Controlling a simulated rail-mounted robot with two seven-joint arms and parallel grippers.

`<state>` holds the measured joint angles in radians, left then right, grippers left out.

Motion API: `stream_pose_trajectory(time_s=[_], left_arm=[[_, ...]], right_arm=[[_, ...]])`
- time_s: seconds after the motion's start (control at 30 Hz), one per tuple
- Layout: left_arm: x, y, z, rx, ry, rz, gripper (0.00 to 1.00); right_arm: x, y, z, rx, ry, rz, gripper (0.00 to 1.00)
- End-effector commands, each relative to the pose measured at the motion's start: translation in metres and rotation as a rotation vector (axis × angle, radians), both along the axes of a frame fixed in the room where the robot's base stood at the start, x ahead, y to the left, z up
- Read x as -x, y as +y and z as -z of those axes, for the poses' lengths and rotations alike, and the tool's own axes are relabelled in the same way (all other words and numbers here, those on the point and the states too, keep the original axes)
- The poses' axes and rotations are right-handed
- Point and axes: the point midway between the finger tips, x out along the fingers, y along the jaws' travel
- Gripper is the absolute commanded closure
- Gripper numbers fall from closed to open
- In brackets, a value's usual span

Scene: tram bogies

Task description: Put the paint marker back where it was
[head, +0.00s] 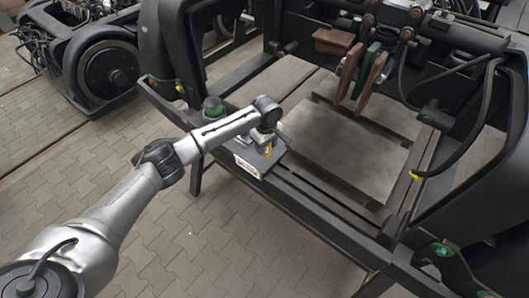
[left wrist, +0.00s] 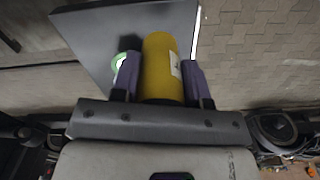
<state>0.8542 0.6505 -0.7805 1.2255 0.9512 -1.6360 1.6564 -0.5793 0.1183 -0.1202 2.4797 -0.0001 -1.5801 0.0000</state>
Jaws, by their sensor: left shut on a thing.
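The paint marker is a yellow cylinder (left wrist: 163,70) with a pale label, between the two fingers of my left gripper (left wrist: 162,84) in the left wrist view. The fingers are shut on it. In the head view my left gripper (head: 266,143) is over the right part of a small dark shelf (head: 277,158) on the bogie frame, and a little yellow of the marker (head: 268,151) shows below it. I cannot tell whether the marker touches the shelf. My right gripper is not in view.
A dark pot with a green top (head: 212,107) stands on the shelf, left of my gripper. A white label (head: 247,167) is on the shelf's front. The black bogie frame (head: 330,232) surrounds a grey plate (head: 345,140). Another bogie (head: 100,70) stands back left. Paving in front is clear.

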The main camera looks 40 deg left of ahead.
Motion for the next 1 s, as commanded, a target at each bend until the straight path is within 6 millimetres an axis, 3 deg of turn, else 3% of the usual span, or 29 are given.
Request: stream_pose_trajectory(time_s=[0.27, 0.6, 1.0], left_arm=[[0.000, 0.008, 0.008, 0.000, -0.001, 0.000, 0.85], [0.000, 0.008, 0.044, -0.001, 0.000, 0.001, 0.85], [0.000, 0.007, 0.047, 0.001, 0.000, 0.000, 0.85]], right_arm=[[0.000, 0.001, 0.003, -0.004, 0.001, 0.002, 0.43], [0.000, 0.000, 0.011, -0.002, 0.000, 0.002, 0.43], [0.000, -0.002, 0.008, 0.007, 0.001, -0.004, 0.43]])
